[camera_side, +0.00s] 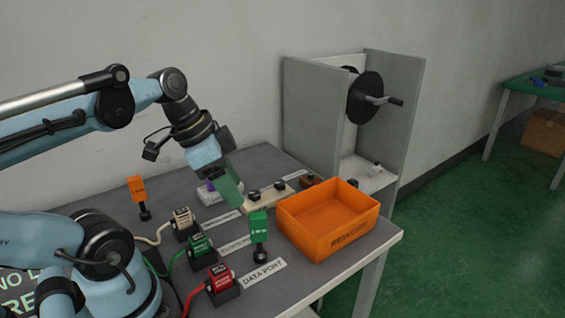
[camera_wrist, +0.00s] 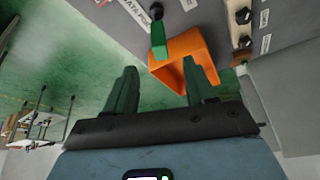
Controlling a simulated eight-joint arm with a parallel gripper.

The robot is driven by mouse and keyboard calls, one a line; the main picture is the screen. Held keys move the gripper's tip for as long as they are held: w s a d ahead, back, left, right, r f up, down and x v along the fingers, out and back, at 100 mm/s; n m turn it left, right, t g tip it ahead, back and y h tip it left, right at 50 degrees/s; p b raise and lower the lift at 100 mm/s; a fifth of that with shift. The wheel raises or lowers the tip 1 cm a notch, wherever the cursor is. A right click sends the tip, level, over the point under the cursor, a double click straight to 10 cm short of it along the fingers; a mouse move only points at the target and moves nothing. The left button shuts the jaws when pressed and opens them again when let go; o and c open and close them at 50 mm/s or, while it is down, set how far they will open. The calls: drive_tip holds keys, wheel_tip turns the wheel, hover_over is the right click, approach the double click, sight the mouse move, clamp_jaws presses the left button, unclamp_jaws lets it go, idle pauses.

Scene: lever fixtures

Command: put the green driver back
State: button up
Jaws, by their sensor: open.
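The green driver (camera_side: 259,224) stands upright on the table with its black end down, just left of the orange bin (camera_side: 330,228). In the wrist view the green driver (camera_wrist: 181,42) shows ahead of the fingers, overlapping the orange bin (camera_wrist: 202,62). My gripper (camera_side: 232,190) points down above the table, to the left of and behind the green driver in the side view. Its green fingers are apart and empty in the wrist view (camera_wrist: 160,68); they do not touch the driver. Part of the far finger is hidden in the side view.
An orange driver-like piece (camera_side: 137,193) stands at the table's back left. White, green (camera_side: 202,247) and red (camera_side: 222,283) cabled plugs sit in front. A pale strip with black knobs (camera_side: 268,195) lies behind the driver. A grey cabinet with a crank wheel (camera_side: 366,98) stands at the back.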

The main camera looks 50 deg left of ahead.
sight(258, 220)
drive_tip(key=w+d+f+n+t+y, duration=0.1)
drive_tip(key=w+d+f+n+t, duration=0.2)
drive_tip(key=w, duration=0.3)
drive_tip(key=shift+w+d+f+n+y, duration=0.2)
drive_tip(key=shift+w+f+n+y, duration=0.15)
drive_tip(key=shift+n, duration=0.35)
drive_tip(key=shift+o, duration=0.3)
